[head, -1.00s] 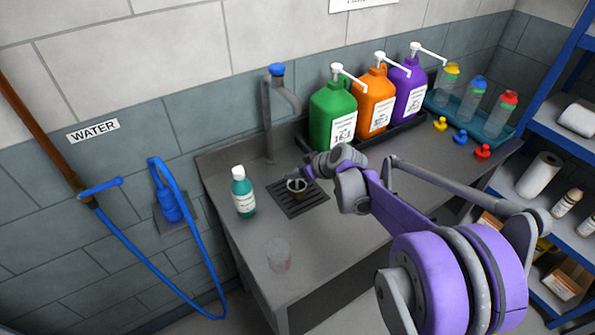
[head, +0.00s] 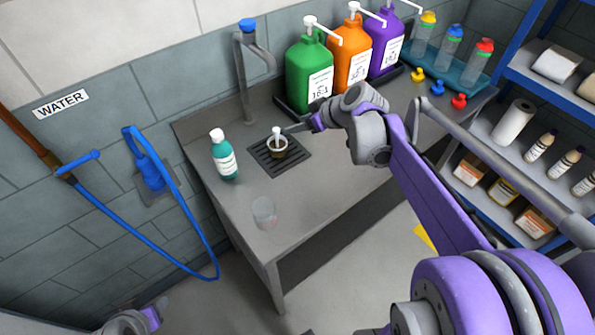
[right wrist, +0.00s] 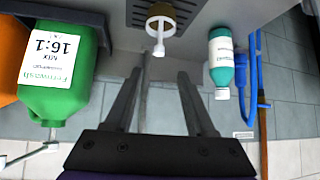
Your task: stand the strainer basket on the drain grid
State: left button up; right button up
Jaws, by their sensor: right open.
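The strainer basket (head: 277,150), a small brass-coloured cup with a white knob, stands upright on the dark slotted drain grid (head: 300,161) set in the grey counter. In the right wrist view the basket (right wrist: 161,12) shows beyond the fingertips, knob towards me, with the grid (right wrist: 196,6) behind it. My right gripper (head: 293,128) is open and empty, just right of the knob and apart from it. Its two spread fingers also show in the right wrist view (right wrist: 162,75). My left gripper (head: 160,303) shows only partly at the bottom left; its jaws are unclear.
A teal bottle (head: 224,156) stands left of the grid and a clear cup (head: 264,213) in front. Green (head: 307,75), orange (head: 350,60) and purple (head: 385,45) jugs stand behind. A tap (head: 243,75) rises behind the grid. The front right counter is clear.

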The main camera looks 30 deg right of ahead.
jog(key=s+a+f+m+g+h, duration=0.1)
jog(key=s+a+f, duration=0.2)
jog(key=s, duration=0.4)
jog(key=s+a+f+m+g+h, duration=0.1)
jog(key=s+a+f, duration=0.3)
jog(key=s, duration=0.3)
jog(key=s+a+f+m+g+h, duration=0.1)
jog(key=s+a+f, duration=0.2)
jog(key=s+a, duration=0.2)
jog(key=s, duration=0.3)
jog(key=shift+f+m, duration=0.15)
jog(key=shift+m, duration=0.25)
